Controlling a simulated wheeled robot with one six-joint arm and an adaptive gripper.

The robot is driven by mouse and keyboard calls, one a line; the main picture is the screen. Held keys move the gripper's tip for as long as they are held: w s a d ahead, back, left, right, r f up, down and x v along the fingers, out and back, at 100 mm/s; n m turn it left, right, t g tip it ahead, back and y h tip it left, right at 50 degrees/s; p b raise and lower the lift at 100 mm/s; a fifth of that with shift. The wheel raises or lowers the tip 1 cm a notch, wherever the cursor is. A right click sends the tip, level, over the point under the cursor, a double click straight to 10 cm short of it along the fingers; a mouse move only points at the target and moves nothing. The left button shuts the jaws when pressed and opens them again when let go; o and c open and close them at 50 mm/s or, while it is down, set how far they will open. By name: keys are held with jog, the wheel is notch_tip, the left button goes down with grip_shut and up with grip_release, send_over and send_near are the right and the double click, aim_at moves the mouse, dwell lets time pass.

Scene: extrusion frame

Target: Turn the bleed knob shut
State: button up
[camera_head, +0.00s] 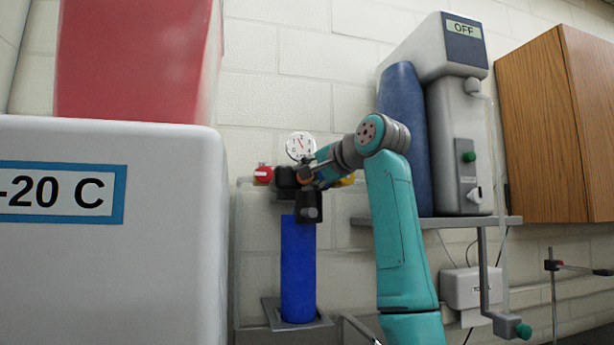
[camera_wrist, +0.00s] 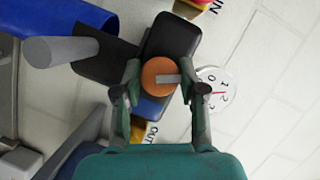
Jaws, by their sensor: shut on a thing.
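The bleed knob is most likely the round orange knob (camera_wrist: 158,77) on the front of a black block (camera_wrist: 172,40); its own label is not visible. A grey pointer bar on it points right, toward the gauge, in the wrist view. My gripper (camera_wrist: 160,88) has a finger on each side of the knob and is shut on it. In the head view my gripper (camera_head: 308,175) is at the black block, mostly covering the knob. The white dial gauge (camera_head: 300,146) is just above; it also shows in the wrist view (camera_wrist: 216,89).
A red knob (camera_head: 263,174) is left of the block, by an IN label (camera_wrist: 215,6). A yellow part (camera_head: 346,181) is to the right, near an OUT label (camera_wrist: 152,132). A blue cylinder (camera_head: 298,270) stands below. A white "-20 C" box (camera_head: 110,260) is close on the left.

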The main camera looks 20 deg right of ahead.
jog(key=m, duration=0.2)
jog(key=m+t+y, duration=0.1)
jog(key=m, duration=0.1)
jog(key=shift+f+y, duration=0.1)
jog(key=shift+y, duration=0.2)
jog(key=shift+m+t, duration=0.3)
jog(key=o, duration=1.1)
jog(key=shift+d, duration=0.1)
jog(key=v, duration=1.2)
